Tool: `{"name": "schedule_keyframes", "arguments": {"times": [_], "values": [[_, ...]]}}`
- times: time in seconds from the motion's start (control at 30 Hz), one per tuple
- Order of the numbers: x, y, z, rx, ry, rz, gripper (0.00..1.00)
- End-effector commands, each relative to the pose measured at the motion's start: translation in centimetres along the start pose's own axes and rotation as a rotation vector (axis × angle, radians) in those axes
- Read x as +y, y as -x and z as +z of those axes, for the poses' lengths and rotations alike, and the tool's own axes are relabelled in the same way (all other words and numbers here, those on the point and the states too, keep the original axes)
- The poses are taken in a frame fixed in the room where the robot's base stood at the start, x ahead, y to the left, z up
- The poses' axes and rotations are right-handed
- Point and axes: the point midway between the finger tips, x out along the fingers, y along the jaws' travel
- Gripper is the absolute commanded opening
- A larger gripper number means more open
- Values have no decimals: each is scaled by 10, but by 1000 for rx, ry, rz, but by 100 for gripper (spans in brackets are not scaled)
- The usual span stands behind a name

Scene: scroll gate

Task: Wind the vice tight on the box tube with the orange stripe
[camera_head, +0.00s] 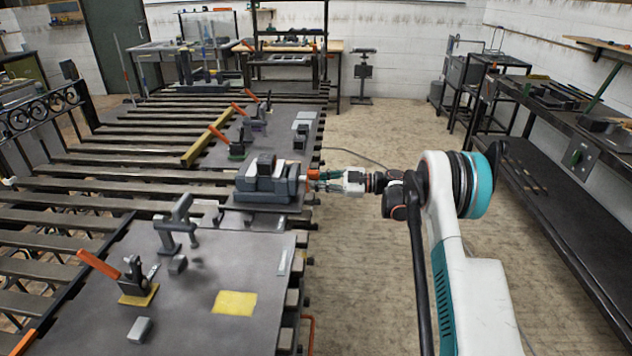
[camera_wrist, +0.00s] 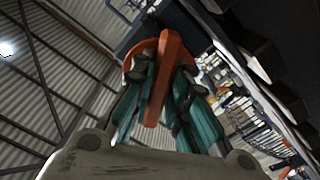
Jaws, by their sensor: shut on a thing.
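The grey vice (camera_head: 262,188) stands on the right edge of the slatted bench in the head view. A grey block-like piece (camera_head: 265,165) shows at its jaws; I cannot make out an orange stripe on it, or tell whether the jaws touch it. My gripper (camera_head: 317,177) reaches in from the right, at the vice's handle end. In the wrist view, my gripper's teal fingers (camera_wrist: 164,68) are shut around an orange bar, the vice handle (camera_wrist: 158,85).
Orange-handled clamps (camera_head: 134,280) stand on the bench plates, front and back. A yellow bar (camera_head: 205,147) lies behind the vice, and a yellow sheet (camera_head: 235,303) lies in front. Open floor (camera_head: 370,270) lies right of the bench; a dark workbench (camera_head: 545,185) runs along the right wall.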

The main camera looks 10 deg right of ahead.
Motion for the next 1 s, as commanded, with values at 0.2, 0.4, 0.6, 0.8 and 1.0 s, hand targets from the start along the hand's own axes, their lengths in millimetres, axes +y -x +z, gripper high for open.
{"name": "schedule_keyframes", "arguments": {"times": [0.2, 0.4, 0.6, 0.8, 1.0], "values": [[-2, 3, 2, -4, 0, -1, 0], [-1, 2, 2, -3, 1, -1, 35], [-1, 1, 1, -2, 1, -1, 35], [0, 8, 1, -2, 1, 0, 35], [0, 41, 1, -3, 1, 3, 35]]}}
